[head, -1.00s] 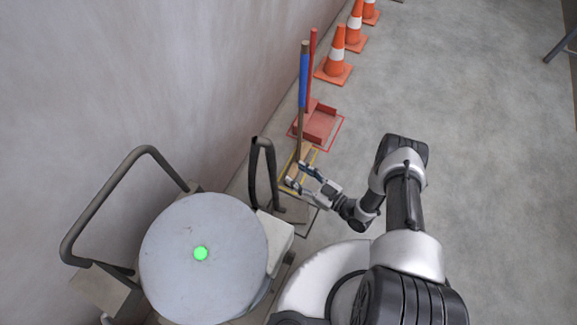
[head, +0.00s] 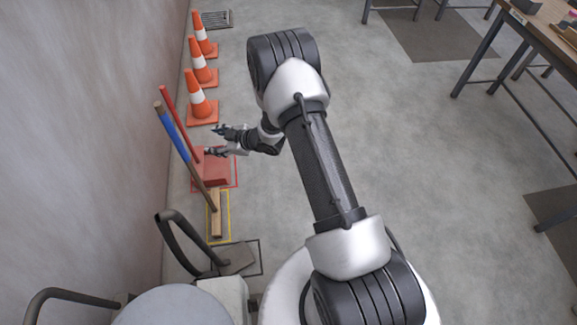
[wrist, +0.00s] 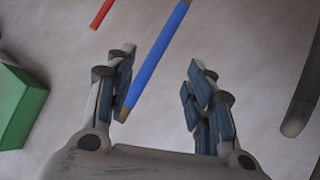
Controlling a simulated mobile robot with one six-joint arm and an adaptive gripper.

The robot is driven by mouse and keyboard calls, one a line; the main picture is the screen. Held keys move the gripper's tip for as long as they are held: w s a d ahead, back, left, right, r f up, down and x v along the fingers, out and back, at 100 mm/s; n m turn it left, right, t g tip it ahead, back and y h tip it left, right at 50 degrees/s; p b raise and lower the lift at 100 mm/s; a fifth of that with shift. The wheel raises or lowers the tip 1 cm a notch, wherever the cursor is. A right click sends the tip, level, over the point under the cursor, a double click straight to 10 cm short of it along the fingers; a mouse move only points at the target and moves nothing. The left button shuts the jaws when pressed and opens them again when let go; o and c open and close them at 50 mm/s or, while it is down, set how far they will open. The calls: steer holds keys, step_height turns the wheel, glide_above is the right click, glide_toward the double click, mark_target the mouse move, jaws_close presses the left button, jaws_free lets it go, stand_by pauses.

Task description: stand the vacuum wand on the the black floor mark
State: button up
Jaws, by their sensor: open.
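The vacuum wand (head: 199,239) is a dark bent tube with a flat grey-brown foot, near the wall at lower left in the head view. Its foot lies on the black floor mark (head: 261,257), a thin black outline, which it largely covers. The tube leans toward the wall. My gripper (head: 214,142) is open and empty, beyond the wand and near the red dustpan. In the wrist view, my gripper (wrist: 158,85) has its fingers apart, with a blue handle showing between them. A dark tube end at the right edge there may be the wand.
A blue-handled broom (head: 175,137) stands in a yellow outline (head: 229,216). A red long-handled dustpan (head: 213,170) stands in a red outline beyond. Traffic cones (head: 202,107) line the wall. A grey round lid (head: 172,308) is near. Open floor lies right, before a table (head: 520,30).

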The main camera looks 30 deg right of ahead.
steer(key=d+r+m+h, duration=0.1)
steer(key=d+r+h, duration=0.15)
steer(key=r, duration=0.55)
steer(key=d+r+m+h, duration=0.2)
steer(key=d+r, duration=0.2)
steer(key=r, duration=0.4)
steer(key=s+d+r+m+g+h, duration=0.1)
steer(key=s+d+r+m+h, duration=0.2)
steer(key=s+r, duration=0.7)
steer(key=s+a+r+m+g, duration=0.1)
steer(key=s+r, duration=0.1)
steer(key=s, duration=0.8)
steer(key=s+a+r+m+g, duration=0.1)
steer(key=s+a+r+m, duration=0.1)
steer(key=s, duration=0.7)
steer(key=s+a+r+m+g, duration=0.1)
steer(key=s+r, duration=0.3)
steer(key=s, duration=0.6)
steer(key=shift+s+a+m+g+y, duration=0.25)
steer(key=shift+s+m+g+y, duration=0.1)
steer(key=shift+m+g+y, duration=0.2)
steer(key=shift+r, duration=0.1)
steer(key=shift+c, duration=0.6)
